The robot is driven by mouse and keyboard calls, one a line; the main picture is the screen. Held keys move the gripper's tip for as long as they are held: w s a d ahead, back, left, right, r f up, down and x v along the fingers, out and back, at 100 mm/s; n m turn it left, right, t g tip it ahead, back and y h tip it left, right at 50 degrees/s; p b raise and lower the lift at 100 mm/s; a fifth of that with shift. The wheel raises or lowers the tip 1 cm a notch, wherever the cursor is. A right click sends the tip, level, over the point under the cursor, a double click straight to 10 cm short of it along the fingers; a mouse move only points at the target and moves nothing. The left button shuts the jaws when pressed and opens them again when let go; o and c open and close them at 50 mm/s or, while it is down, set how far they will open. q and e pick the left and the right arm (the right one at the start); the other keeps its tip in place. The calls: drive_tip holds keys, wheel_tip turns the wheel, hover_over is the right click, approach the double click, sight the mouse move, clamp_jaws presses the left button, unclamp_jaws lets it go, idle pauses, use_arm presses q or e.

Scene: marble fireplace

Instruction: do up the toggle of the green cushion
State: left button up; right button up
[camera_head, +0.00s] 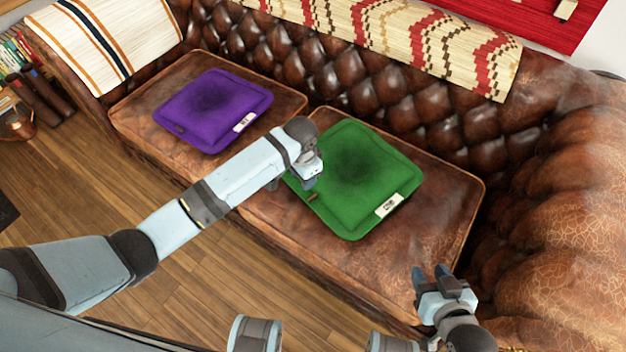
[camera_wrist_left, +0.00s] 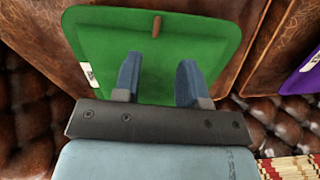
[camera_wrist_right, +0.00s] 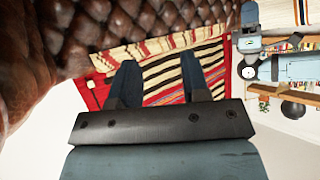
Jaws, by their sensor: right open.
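The green cushion (camera_head: 362,160) lies on the right seat of the brown leather sofa, with a white label (camera_head: 389,205) near its front right corner. Its brown toggle (camera_head: 312,197) is at the left edge, just by my left gripper (camera_head: 307,184). In the left wrist view the green cushion (camera_wrist_left: 100,35) lies below the fingers, and the toggle (camera_wrist_left: 156,27) sits ahead of the gap between them. My left gripper (camera_wrist_left: 160,80) is open and empty. My right gripper (camera_head: 431,274) is open and empty over the seat's front right; its fingers (camera_wrist_right: 155,82) are apart. Whether the toggle is fastened is too small to tell.
A purple cushion (camera_head: 213,108) with a label lies on the left seat. The tufted backrest (camera_head: 365,85) rises behind, with a patterned blanket (camera_head: 425,45) over it. The rounded armrest (camera_head: 560,220) bounds the right side. Bare seat (camera_head: 455,195) shows right of the green cushion.

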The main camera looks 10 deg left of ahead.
sight(309, 200)
use_arm(q)
drive_tip(key=f+b, duration=0.1)
drive_tip(key=f, duration=0.3)
drive_tip(key=f+b, duration=0.1)
drive_tip(key=f, duration=0.3)
drive_tip(key=w+d+f+b, duration=0.1)
drive_tip(key=f+b, duration=0.1)
drive_tip(key=f, duration=0.2)
drive_tip(key=shift+f, duration=0.35)
drive_tip(key=shift+r, duration=0.1)
clamp_jaws()
